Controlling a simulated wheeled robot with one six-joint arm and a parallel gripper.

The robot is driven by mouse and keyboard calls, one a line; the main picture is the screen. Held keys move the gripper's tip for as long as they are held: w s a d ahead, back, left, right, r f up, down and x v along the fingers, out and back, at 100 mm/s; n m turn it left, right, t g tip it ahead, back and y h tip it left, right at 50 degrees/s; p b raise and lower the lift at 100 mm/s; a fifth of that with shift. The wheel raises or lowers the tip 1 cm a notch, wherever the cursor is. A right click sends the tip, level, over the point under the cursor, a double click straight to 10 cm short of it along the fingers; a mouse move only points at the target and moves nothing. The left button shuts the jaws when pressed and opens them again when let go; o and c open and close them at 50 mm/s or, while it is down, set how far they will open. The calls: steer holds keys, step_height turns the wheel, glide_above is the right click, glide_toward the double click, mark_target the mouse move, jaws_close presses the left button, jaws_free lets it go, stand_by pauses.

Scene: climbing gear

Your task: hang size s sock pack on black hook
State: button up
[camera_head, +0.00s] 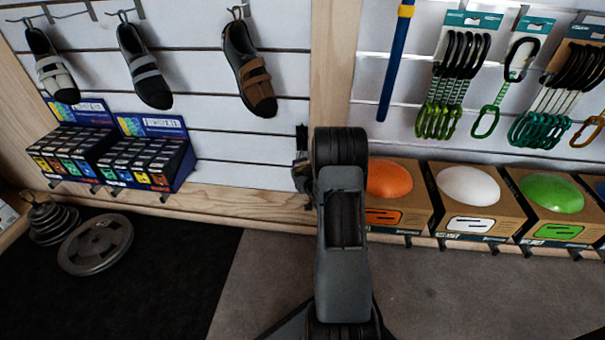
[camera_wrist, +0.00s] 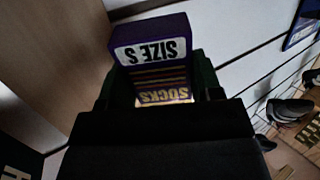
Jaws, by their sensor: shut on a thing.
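The size S sock pack (camera_wrist: 151,50) is a purple box-like pack with a white "SIZE S" label and a yellow "SOCKS" label, both upside down in the wrist view. My gripper (camera_wrist: 158,82) is shut on it, with a dark finger on each side. The pack is held in front of a white slatted wall. In the head view my arm hides most of the gripper; a dark part (camera_head: 302,166) shows left of the arm, and I cannot make out the pack there. I cannot pick out an empty black hook in either view.
Shoes (camera_head: 249,70) hang on hooks at the upper left, above boxed displays (camera_head: 146,152). A wooden post (camera_head: 336,70) divides the wall. Quickdraws (camera_head: 455,85) hang at the right above boxes with coloured domes (camera_head: 468,187). Weight plates (camera_head: 95,244) lie on the floor at left.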

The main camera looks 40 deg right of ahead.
steer(key=o, duration=1)
steer(key=shift+s, duration=0.1)
steer(key=p+v, duration=0.3)
steer(key=v, duration=1)
steer(key=shift+s+a+r+p, duration=0.1)
steer(key=shift+s+r+p, duration=0.15)
steer(key=shift+p, duration=0.15)
